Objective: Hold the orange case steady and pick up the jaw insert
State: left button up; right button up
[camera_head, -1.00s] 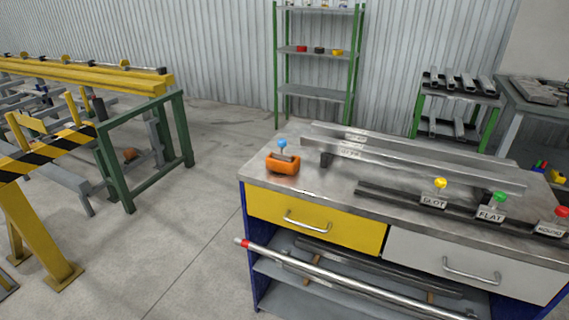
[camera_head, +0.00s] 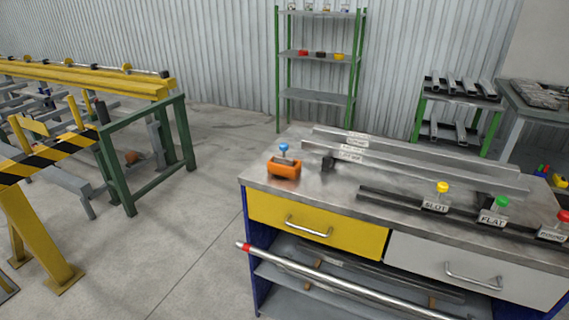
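The orange case (camera_head: 285,171) stands on the near left part of the steel bench top (camera_head: 315,178). A piece with a blue ball-like top (camera_head: 284,147) rises from the case; I cannot tell whether this is the jaw insert. Neither of my grippers is in view, and nothing touches the case.
A small dark block (camera_head: 328,163) stands right of the case, by long metal rails (camera_head: 420,167). Yellow, green and red knobs with SLOT, FLAT and ROUND labels line the bench's right side. A yellow drawer (camera_head: 318,225) is shut below.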

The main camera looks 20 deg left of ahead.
aim_at(283, 147)
jog(key=i+l+u, duration=0.1)
jog(key=i+l, duration=0.2)
jog(key=i+l+u, duration=0.1)
jog(key=i+l, duration=0.15)
jog(key=l, duration=0.2)
jog(key=i+l+u, duration=0.1)
jog(key=i+l, duration=0.2)
jog(key=l, duration=0.1)
